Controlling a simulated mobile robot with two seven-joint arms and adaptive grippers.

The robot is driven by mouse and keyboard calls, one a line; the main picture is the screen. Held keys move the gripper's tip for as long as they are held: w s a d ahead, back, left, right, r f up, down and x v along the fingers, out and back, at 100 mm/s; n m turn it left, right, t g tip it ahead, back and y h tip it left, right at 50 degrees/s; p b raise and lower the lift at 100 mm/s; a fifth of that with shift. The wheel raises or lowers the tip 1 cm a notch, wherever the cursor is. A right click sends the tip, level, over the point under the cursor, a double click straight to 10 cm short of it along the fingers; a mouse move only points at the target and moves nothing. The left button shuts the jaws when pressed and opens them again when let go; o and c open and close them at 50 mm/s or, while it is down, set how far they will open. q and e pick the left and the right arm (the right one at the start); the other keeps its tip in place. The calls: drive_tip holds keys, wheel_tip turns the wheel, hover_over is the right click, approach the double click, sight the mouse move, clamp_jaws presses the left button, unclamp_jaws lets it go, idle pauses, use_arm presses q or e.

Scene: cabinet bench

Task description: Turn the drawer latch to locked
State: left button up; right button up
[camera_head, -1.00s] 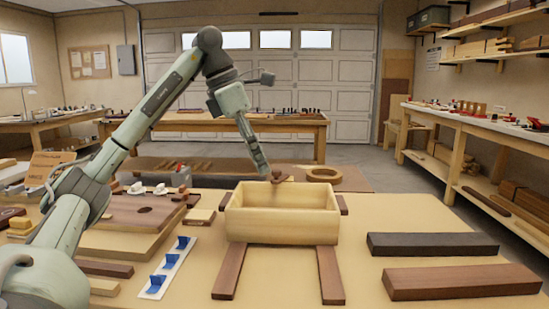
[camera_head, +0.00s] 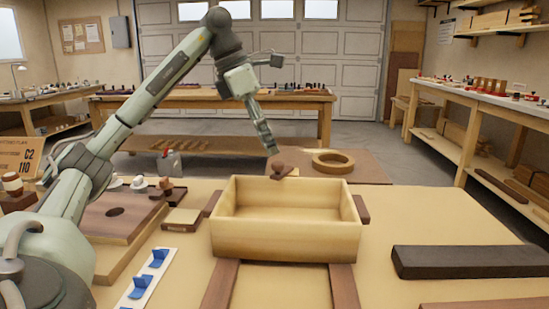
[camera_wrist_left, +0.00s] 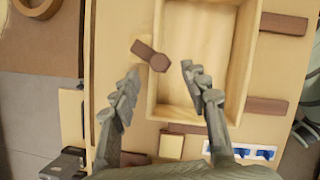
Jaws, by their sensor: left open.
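The drawer (camera_head: 285,240) is an open, pale wooden box, empty inside, in the middle of the bench. The brown wooden latch (camera_head: 281,170) is at its far edge; in the left wrist view the latch (camera_wrist_left: 148,54) is a short bar with a rounded knob at the drawer's rim, its bar pointing outward from the drawer. My left gripper (camera_head: 271,147) hangs just above the latch. In the left wrist view the left gripper (camera_wrist_left: 158,76) is open, its fingers wide apart with the latch between and slightly beyond the tips, apparently not touching. My right gripper is not in view.
Dark runners (camera_head: 220,287) lie under the drawer. A wooden ring (camera_head: 333,162) lies behind it. A white strip with blue pieces (camera_head: 150,272) and a board with a hole (camera_head: 116,213) are left. A dark wood bar (camera_head: 470,262) lies right.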

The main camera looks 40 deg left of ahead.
sight(277, 163)
use_arm(q)
drive_tip(key=shift+b+x, duration=0.3)
drive_tip(key=shift+x, duration=2)
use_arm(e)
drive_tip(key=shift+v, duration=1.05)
use_arm(q)
drive_tip(key=shift+c, duration=0.4)
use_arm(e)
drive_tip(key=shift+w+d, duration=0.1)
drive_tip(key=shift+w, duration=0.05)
use_arm(q)
clamp_jaws()
